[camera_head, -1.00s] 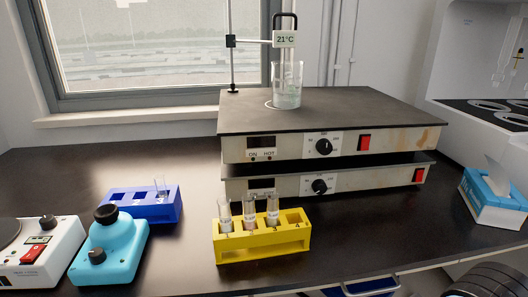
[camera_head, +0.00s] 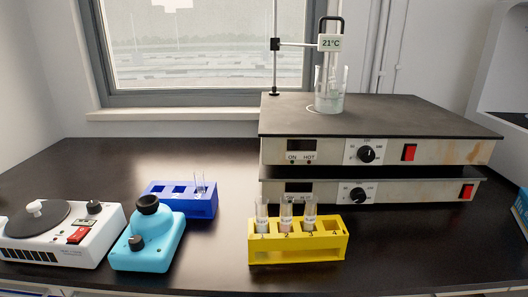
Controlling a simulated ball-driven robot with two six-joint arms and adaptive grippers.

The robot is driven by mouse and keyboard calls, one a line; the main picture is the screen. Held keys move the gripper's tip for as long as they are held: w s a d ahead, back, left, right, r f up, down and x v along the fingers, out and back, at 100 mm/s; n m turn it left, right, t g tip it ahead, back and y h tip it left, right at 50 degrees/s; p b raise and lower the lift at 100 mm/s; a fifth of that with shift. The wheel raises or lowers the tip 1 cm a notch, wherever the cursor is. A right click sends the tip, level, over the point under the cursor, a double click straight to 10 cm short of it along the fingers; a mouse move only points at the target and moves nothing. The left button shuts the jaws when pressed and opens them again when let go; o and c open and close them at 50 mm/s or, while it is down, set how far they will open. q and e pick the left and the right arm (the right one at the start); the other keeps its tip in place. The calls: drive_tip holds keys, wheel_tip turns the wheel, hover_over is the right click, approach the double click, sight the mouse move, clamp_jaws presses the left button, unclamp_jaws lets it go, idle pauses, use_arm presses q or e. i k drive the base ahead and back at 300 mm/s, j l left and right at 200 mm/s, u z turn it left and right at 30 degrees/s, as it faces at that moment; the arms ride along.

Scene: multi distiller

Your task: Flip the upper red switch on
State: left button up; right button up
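The upper red switch (camera_head: 408,152) is on the right part of the front panel of the upper hot plate (camera_head: 330,151), right of its black knob (camera_head: 366,154). The panel's small display (camera_head: 301,145) is dark. A lower hot plate (camera_head: 330,191) sits beneath it with its own red switch (camera_head: 466,191) and knob. Neither of my grippers shows in the view.
A glass beaker (camera_head: 330,90) with a 21°C probe stands on the upper plate. In front are a yellow rack (camera_head: 290,252) with tubes, a blue rack (camera_head: 200,206), a cyan mixer (camera_head: 146,245) and a white stirrer (camera_head: 60,235). The right front bench is clear.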

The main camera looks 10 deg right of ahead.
sight(410, 150)
drive_tip(key=z, duration=1.3)
